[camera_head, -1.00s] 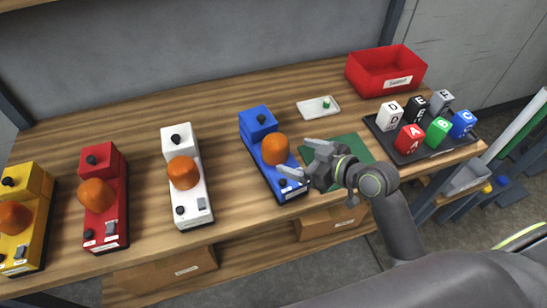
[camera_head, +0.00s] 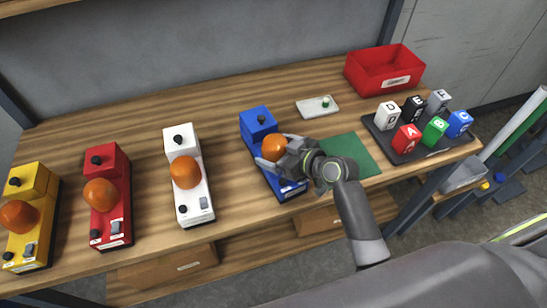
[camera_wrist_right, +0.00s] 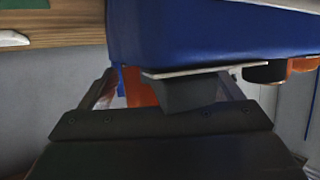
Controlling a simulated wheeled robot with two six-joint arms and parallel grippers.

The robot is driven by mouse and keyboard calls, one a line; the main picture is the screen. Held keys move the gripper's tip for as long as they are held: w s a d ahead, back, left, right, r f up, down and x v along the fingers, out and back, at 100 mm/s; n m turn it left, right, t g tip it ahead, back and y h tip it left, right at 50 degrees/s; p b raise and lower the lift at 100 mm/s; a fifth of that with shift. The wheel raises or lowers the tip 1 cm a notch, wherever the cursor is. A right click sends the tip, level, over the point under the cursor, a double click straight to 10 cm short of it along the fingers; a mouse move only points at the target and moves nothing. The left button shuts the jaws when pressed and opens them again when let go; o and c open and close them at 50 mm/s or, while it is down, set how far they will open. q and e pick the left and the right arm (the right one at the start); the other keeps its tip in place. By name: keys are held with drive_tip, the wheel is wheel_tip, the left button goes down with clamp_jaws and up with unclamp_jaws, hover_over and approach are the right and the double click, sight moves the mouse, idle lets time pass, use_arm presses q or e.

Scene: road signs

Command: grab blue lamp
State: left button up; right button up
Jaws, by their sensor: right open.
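The blue lamp (camera_head: 258,122) stands on the wooden bench, with an orange dome (camera_head: 274,147) on its blue body. My right gripper (camera_head: 274,151) is open, with its fingers at either side of the dome. I cannot tell whether they touch it. In the right wrist view the blue body (camera_wrist_right: 215,35) fills the upper part. A piece of the orange dome (camera_wrist_right: 137,85) shows between the fingers of the right gripper (camera_wrist_right: 165,85), partly hidden by a dark block. My left gripper is not in view.
A white lamp (camera_head: 183,140), a red lamp (camera_head: 113,160) and a yellow lamp (camera_head: 32,182) stand to the left. To the right are a green mat (camera_head: 352,150), a small white tray (camera_head: 312,108), a dark tray (camera_head: 433,152) of lettered blocks and a red bin (camera_head: 385,85).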

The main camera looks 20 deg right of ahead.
clamp_jaws()
drive_tip(key=shift+r, duration=0.15)
idle(0.4)
